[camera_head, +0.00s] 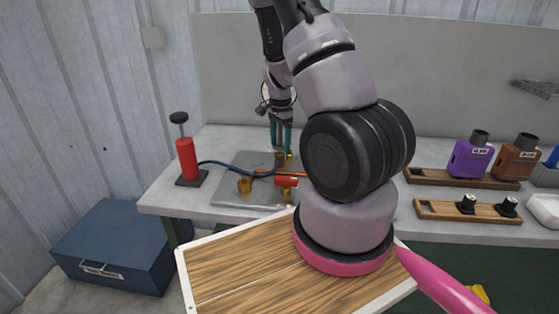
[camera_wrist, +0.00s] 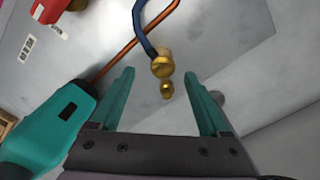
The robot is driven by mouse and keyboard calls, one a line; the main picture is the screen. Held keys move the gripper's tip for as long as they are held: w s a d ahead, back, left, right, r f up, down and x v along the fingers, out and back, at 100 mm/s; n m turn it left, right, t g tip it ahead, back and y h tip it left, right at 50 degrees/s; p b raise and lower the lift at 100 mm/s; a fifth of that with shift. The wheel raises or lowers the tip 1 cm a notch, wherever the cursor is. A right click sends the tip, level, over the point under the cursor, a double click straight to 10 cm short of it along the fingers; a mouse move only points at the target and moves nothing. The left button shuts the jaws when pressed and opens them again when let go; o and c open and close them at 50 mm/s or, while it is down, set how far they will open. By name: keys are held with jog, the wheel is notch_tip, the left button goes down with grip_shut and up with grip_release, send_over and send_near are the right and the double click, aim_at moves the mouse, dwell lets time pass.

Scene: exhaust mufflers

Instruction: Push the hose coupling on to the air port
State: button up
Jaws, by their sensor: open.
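A dark blue hose (camera_wrist: 145,28) ends in a brass coupling (camera_wrist: 162,66) in the wrist view. A smaller brass piece (camera_wrist: 167,90) shows just below the coupling; I cannot tell whether it is the coupling's tip or the air port. My gripper (camera_wrist: 160,74) is open, with one teal finger on each side of the brass coupling and gaps on both sides. In the head view, my gripper (camera_head: 281,124) points down over the grey plate (camera_head: 228,196), above a brass fitting (camera_head: 281,157). Another brass fitting (camera_head: 245,186) stands at the plate's left.
The hose runs to a red cylinder with a black knob (camera_head: 187,160) at the bench's left. Wooden racks (camera_head: 430,178) with bottles stand right. My arm hides the middle of the bench.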

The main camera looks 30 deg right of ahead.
aim_at(280, 153)
jog(key=shift+w+f, duration=0.2)
jog(key=shift+f, duration=2.4)
jog(key=shift+c, duration=0.3)
grip_shut()
notch_tip(280, 153, up, 10)
jog(key=shift+r, duration=0.1)
jog(key=shift+a, duration=0.15)
